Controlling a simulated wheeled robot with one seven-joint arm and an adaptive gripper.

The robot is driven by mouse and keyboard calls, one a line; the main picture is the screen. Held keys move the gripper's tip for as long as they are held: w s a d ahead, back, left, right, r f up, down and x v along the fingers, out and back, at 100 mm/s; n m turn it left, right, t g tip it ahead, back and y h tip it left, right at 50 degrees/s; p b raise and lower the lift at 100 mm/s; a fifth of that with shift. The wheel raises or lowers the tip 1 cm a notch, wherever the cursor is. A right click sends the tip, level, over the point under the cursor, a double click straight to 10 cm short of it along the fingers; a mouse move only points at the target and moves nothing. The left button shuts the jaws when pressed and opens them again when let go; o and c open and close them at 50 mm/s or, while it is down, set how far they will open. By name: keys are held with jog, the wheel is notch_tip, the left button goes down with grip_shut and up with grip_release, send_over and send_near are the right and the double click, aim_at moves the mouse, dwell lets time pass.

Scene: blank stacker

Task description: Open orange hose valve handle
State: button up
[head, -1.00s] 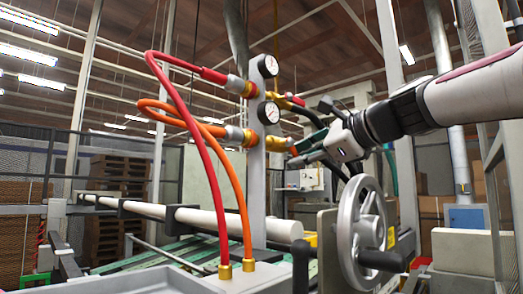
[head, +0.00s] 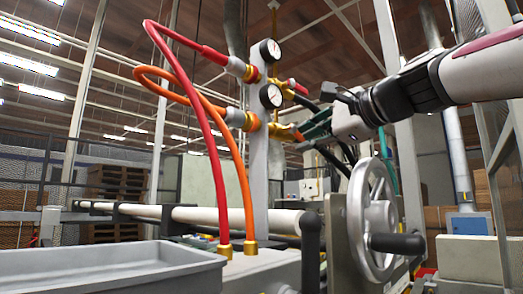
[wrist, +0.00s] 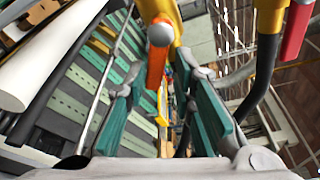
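The orange hose (head: 215,115) runs to the lower brass valve (head: 281,131) on the grey post with gauges. Its orange handle (wrist: 156,68) shows in the wrist view, below a grey round end on the yellow valve body (wrist: 160,10). My gripper (head: 308,127) is just right of the lower valve in the head view. Its teal-padded fingers are spread apart in the wrist view (wrist: 160,85), with the orange handle ahead in the gap between them. I cannot tell whether they touch it. In the head view the orange handle is not clearly visible, close to the fingers.
The red hose (head: 185,105) and red handle (head: 297,87) are above; the red handle also shows at the wrist view's upper right (wrist: 295,28). Dark hoses (wrist: 262,80) pass near the fingers. A handwheel (head: 375,220) stands below my arm. A grey tray (head: 110,262) is lower left.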

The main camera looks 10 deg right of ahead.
jog(key=shift+w+d+r+n+t+b, duration=0.1)
jog(key=shift+r+n+t+b, duration=0.25)
jog(key=shift+n+b, duration=1.05)
jog(key=shift+r+n+t+b, duration=0.25)
jog(key=shift+r+n+b, duration=0.15)
jog(key=shift+n+b, duration=1)
jog(key=shift+m, duration=0.3)
jog(key=v, duration=0.9)
